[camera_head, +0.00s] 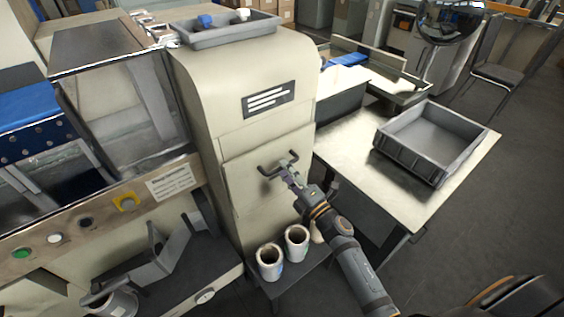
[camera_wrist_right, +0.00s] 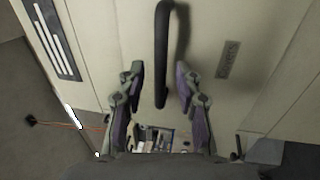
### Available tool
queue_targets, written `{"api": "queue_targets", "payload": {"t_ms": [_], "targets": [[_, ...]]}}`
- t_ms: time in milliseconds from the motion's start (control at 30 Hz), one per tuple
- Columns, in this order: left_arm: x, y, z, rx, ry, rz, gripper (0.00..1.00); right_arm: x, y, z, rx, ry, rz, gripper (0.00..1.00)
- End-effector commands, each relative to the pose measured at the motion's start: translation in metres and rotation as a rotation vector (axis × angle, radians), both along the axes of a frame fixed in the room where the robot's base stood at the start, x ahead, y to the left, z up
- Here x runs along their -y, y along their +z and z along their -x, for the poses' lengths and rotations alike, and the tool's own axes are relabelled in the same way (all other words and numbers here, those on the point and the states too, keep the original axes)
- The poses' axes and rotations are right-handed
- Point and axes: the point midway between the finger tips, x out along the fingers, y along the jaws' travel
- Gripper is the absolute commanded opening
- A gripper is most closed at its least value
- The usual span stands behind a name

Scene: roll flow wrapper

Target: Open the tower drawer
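The beige tower (camera_head: 245,82) stands in the middle of the head view. My right gripper (camera_head: 287,170) is at this handle. In the right wrist view, the gripper (camera_wrist_right: 160,75) is open, with one finger on each side of the lower part of the handle (camera_wrist_right: 163,40). Gaps show between the bar and both fingers. The drawer front (camera_wrist_right: 215,30) fills much of that view. My left gripper is not in view.
Two white cups (camera_head: 297,243) stand on a low dark shelf below the drawer. A side table (camera_head: 345,150) with a grey crate (camera_head: 410,168) stands right of my right arm. A grey tray (camera_head: 222,34) sits on the tower. The machine's button panel (camera_head: 100,216) is on the left.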

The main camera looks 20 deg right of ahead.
Motion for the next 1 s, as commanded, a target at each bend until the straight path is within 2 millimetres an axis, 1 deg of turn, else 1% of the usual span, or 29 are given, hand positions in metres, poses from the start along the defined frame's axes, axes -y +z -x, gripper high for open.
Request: {"api": "queue_targets", "payload": {"t_ms": [33, 133, 267, 467, 700, 733, 1000], "targets": [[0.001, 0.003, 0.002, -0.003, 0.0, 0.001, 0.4, -0.002, 0.003, -0.008, 0.002, -0.001, -0.001, 0.34], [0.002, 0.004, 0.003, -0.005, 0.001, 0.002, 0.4, -0.006, 0.004, -0.017, 0.001, -0.001, -0.001, 0.34], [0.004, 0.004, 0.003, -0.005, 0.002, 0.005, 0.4, -0.007, 0.003, -0.021, -0.001, 0.0, 0.0, 0.34], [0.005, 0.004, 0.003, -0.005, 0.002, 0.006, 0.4, -0.007, 0.003, -0.021, -0.001, 0.0, 0.0, 0.34], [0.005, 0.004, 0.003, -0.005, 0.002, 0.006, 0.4, -0.007, 0.003, -0.021, -0.001, -0.001, 0.0, 0.02], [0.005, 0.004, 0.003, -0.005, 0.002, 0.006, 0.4, -0.007, 0.003, -0.021, -0.001, -0.001, 0.0, 0.0], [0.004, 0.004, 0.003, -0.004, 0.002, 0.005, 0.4, -0.007, 0.003, -0.02, -0.002, -0.001, 0.001, 0.0]]}}
